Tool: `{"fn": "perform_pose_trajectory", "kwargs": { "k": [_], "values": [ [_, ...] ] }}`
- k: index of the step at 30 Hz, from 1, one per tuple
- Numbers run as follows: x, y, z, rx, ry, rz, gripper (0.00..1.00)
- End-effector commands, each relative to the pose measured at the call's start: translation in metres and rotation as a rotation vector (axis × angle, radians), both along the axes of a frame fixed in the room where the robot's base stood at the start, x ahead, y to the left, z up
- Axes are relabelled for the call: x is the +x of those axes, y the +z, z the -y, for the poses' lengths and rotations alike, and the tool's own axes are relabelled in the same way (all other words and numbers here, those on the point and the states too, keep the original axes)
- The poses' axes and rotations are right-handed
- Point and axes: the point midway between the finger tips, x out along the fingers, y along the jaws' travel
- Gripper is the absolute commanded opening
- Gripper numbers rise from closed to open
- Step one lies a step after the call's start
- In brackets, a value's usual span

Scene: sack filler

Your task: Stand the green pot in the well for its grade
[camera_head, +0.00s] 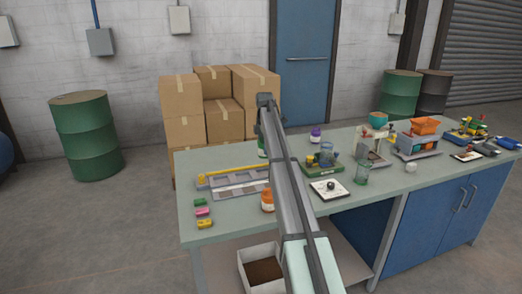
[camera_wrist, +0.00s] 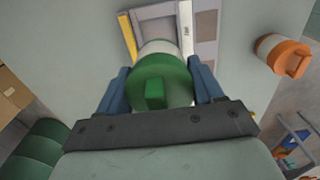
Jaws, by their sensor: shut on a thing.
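The green pot (camera_wrist: 150,82) has a green lid with a raised square knob and a pale band. My gripper (camera_wrist: 158,84) is shut on it, with one blue finger on each side. In the head view a bit of the green pot (camera_head: 262,150) shows beside my arm, which hides most of my gripper. The grey rack with wells (camera_head: 257,179) lies on the bench and has a yellow strip along its back. In the wrist view part of the rack (camera_wrist: 206,25) shows beyond the pot. Its grade marks are too small to read, and the pot's underside is hidden.
An orange pot (camera_head: 267,202) stands in front of the rack and a purple pot (camera_head: 316,136) stands behind. A white card (camera_head: 329,190) and a glass (camera_head: 362,174) stand to the right of my arm.

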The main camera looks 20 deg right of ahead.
Motion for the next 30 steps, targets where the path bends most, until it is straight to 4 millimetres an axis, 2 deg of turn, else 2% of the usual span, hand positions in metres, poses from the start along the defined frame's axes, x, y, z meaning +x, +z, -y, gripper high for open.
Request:
{"fn": "perform_pose_trajectory", "kwargs": {
  "k": [8, 30],
  "values": [
    [0.0, -0.01, 0.0, 0.0, 0.0, 0.0, 0.36],
    [-0.001, -0.068, 0.0, 0.0, 0.0, -0.001, 0.36]
  ]
}}
